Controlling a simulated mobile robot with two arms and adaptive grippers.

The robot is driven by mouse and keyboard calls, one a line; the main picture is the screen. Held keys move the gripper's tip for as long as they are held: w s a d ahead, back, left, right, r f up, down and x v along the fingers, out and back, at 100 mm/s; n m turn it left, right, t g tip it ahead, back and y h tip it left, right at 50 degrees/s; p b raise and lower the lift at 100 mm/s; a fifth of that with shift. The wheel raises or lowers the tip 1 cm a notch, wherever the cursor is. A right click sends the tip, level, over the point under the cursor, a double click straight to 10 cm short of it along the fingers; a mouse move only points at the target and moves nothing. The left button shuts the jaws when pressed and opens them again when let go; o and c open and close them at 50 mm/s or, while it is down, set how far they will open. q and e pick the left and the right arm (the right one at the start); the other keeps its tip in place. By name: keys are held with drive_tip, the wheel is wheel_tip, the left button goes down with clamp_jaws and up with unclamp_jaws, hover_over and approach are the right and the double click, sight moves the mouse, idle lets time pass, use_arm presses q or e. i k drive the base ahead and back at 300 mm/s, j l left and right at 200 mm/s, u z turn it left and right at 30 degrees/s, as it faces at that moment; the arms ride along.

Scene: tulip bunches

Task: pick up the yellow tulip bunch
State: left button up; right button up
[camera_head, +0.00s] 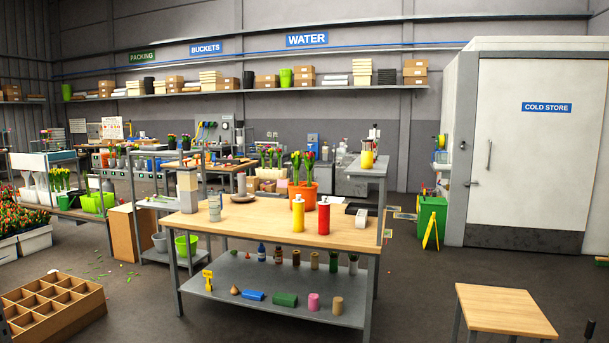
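An orange pot (302,195) on the wooden table (262,225) holds tulips (303,165) with green stems and reddish heads, some perhaps yellowish. Behind it, more tulips (270,157) stand in a row, too small to tell their colours well. More tulips (172,141) stand on a bench further back.
Red and yellow bottles (298,214) and a can (214,207) stand on the table; small items lie on its lower shelf (230,290). A divided box (50,308) is at lower left, a small table (505,310) at lower right. Floor between them is mostly clear.

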sight(296, 158)
drive_tip(key=i+l+z, duration=0.1)
drive_tip(key=i, duration=0.3)
drive_tip(key=i+l+z, duration=0.1)
drive_tip(key=i, duration=0.3)
drive_tip(key=i+u, duration=0.35)
drive_tip(key=i, duration=0.2)
drive_tip(key=i+l+u, duration=0.35)
drive_tip(key=i, duration=0.2)
drive_tip(key=i+j+u, duration=0.2)
drive_tip(key=i+u, duration=0.15)
drive_tip(key=i, duration=0.2)
drive_tip(key=i+j+u, duration=0.1)
drive_tip(key=i+u, duration=0.3)
drive_tip(key=i, duration=0.15)
drive_tip(key=i+l+u, duration=0.15)
drive_tip(key=i+u, duration=0.2)
drive_tip(key=i, duration=0.15)
